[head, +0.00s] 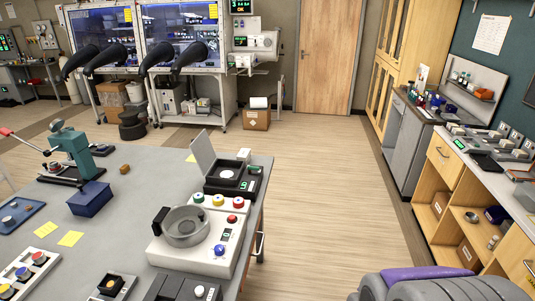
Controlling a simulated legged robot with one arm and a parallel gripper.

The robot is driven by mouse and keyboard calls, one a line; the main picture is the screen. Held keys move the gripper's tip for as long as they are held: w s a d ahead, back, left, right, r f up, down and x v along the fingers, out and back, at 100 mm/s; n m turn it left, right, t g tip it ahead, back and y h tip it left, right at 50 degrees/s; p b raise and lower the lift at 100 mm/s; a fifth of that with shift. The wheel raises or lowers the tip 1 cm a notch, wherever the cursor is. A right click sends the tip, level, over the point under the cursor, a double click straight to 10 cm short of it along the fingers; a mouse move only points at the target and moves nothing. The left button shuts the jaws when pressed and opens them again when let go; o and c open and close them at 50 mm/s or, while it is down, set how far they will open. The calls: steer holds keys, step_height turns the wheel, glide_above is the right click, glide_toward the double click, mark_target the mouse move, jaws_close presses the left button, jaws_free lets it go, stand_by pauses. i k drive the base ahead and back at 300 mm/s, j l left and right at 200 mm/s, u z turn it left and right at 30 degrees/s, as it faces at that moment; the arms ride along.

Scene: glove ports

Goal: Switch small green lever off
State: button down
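I cannot make out a small green lever anywhere in the head view. The glove port cabinets (140,38) stand at the back left, with black gloves (164,54) hanging out in front. Small parts on them are too far off to tell. My gripper does not show.
The grey table (130,205) with several devices fills the lower left. A wooden counter (450,165) with drawers and devices runs along the right. A wooden door (329,55) and a cardboard box (256,120) are at the back. The floor (320,180) between is clear.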

mark_target(249, 167)
steer(key=i+l, duration=0.15)
steer(key=i, duration=0.35)
steer(key=i+l+z, duration=0.1)
steer(key=i, duration=0.4)
steer(key=i+l, duration=0.15)
steer(key=i, duration=0.3)
